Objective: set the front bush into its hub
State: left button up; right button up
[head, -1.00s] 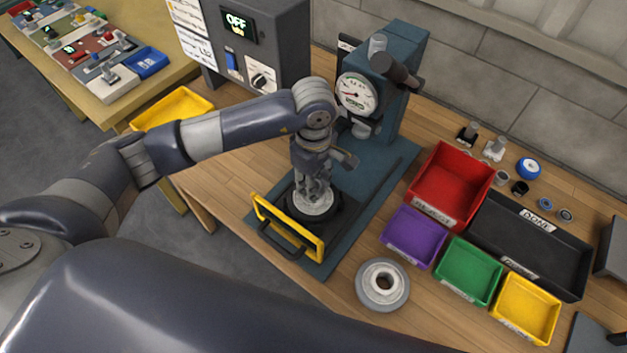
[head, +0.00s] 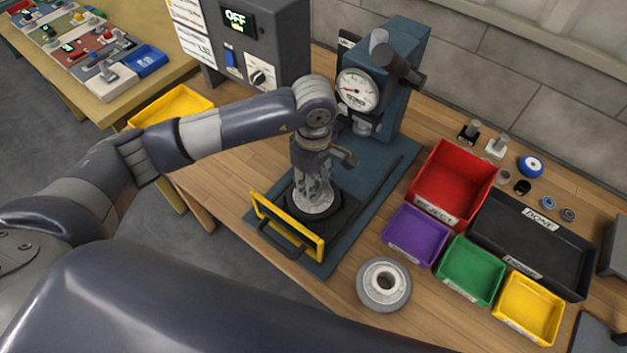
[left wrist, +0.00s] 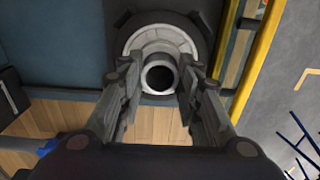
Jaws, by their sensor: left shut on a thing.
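My left gripper (head: 316,190) points down over the press bed and is shut on the front bush, a pale grey ring with a dark bore, seen between the fingers in the left wrist view (left wrist: 144,76). The hub (head: 312,209) is a light grey disc on the dark fixture of the press. It shows behind the bush in the left wrist view (left wrist: 184,40). The bush overlaps the hub's middle in that view; whether they touch is not clear. In the head view the fingers hide the bush. My right gripper is not in view.
A yellow guard frame (head: 321,248) stands at the front of the press bed. The blue-grey press (head: 402,75) with its gauge rises behind. A loose grey wheel (head: 362,287) lies right of the bed, near red (head: 437,212), purple, green, yellow and black bins.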

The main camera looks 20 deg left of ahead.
pick_arm(q)
jog(key=shift+f, duration=0.1)
jog(key=shift+f+b, duration=0.1)
jog(key=shift+b, duration=0.25)
jog(key=o, duration=1.2)
notch_tip(320, 180, up, 12)
jog(key=shift+r, duration=0.1)
